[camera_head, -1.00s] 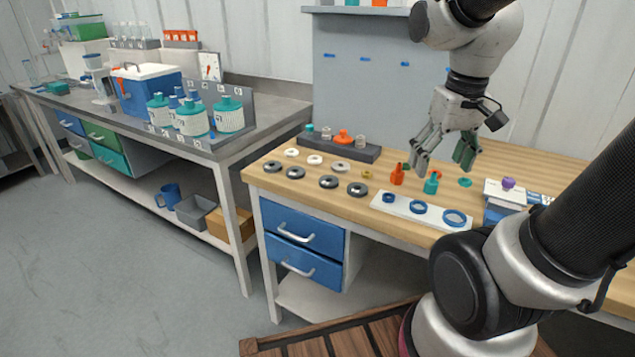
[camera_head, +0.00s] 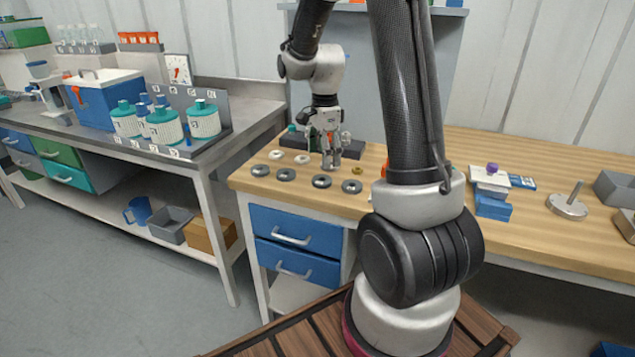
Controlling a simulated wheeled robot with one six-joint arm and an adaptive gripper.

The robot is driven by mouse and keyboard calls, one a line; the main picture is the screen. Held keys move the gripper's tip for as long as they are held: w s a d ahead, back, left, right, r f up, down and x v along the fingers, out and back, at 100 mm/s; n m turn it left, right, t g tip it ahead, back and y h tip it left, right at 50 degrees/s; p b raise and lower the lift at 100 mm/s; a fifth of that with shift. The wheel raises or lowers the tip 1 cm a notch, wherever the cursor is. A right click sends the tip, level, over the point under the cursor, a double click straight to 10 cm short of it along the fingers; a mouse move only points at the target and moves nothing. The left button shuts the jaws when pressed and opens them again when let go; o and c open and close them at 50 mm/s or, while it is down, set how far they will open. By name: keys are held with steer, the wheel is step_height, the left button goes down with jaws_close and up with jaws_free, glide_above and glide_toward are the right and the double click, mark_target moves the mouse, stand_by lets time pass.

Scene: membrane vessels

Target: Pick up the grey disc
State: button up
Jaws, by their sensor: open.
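My gripper (camera_head: 331,164) is open and points down over the back row of small discs on the wooden bench. In that row, two pale discs (camera_head: 276,155) (camera_head: 302,159) lie to the left of my fingers and a brass-coloured piece (camera_head: 357,170) lies to the right. The third, greyish-white disc of that row, which showed earlier between them, is now hidden by my fingers. I cannot tell whether the fingers touch it. A front row of dark grey rings (camera_head: 286,174) (camera_head: 321,181) (camera_head: 352,186) lies nearer the bench edge.
A dark rack (camera_head: 294,139) stands behind my gripper. My upper arm hides the bench's middle. A blue block stack (camera_head: 492,205) and a metal base with a rod (camera_head: 568,206) stand to the right. The grey side bench (camera_head: 245,112) with bottles is at left.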

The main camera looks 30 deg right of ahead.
mark_target(322, 181)
step_height(322, 181, down, 7)
steer(key=shift+d+f, duration=0.1)
stand_by(0.3)
steer(key=c, duration=1.1)
